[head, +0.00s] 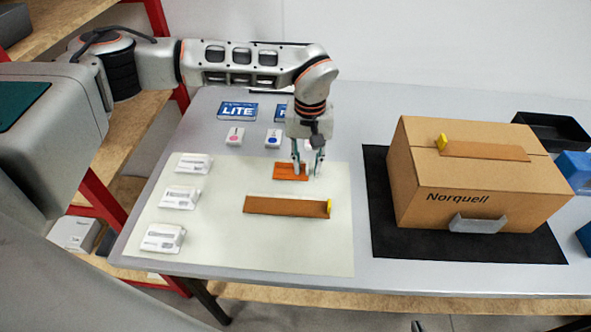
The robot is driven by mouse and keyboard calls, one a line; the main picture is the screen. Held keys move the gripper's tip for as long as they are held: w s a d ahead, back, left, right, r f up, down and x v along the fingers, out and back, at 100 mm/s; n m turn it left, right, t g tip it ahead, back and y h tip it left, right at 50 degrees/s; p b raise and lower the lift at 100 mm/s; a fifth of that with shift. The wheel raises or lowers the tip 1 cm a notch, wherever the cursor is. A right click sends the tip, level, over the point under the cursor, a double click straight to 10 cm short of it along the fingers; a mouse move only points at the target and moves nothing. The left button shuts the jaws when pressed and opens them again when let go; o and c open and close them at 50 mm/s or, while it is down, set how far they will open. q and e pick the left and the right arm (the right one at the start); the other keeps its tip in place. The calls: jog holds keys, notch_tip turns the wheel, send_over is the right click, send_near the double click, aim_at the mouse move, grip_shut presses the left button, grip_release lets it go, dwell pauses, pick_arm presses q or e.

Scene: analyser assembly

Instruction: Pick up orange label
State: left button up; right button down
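The orange label (288,172) lies flat on the pale mat (225,255), near its back edge. My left gripper (307,168) points down over the right part of the label. Its two fingers are spread apart, with nothing visible between them. I cannot tell whether the fingertips touch the label or the mat. Part of the label is hidden behind the fingers. My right gripper is not in view.
A brown strip with a yellow end (285,206) lies in front of the label. Several white packets (181,197) line the mat's left side. Blue LITE cards (237,111) lie behind. A Norquell carton (480,180) stands on a black mat (400,240) at right.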

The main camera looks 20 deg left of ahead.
pick_arm(q)
grip_shut()
